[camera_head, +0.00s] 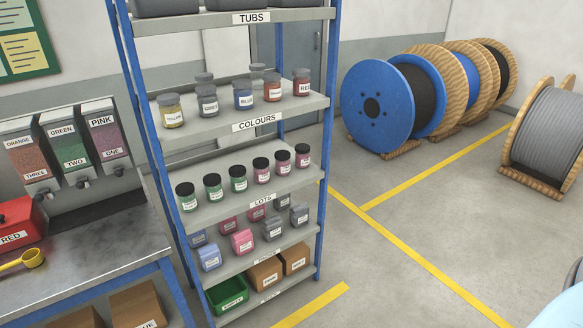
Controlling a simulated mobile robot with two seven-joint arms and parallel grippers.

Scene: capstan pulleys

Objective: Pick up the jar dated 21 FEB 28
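Several small jars with black lids stand upright in a row on the shelf board labelled LOTS (262,201). The three left ones have green contents: the leftmost jar (187,200), the second (213,189) and the third (238,182). The ones to the right have pink or purple contents: the fourth jar (262,173), the fifth (283,166) and the rightmost (303,158). Their white labels are too small to read, so I cannot tell which is dated 21 FEB 28. Neither gripper is in view.
The blue-posted rack has a COLOURS shelf (257,122) with larger jars above, and pouches and boxes below. A bench (100,265) with dispensers and a yellow scoop (28,258) stands left. Cable reels (378,105) stand back right. The floor (370,270) right of the rack is clear.

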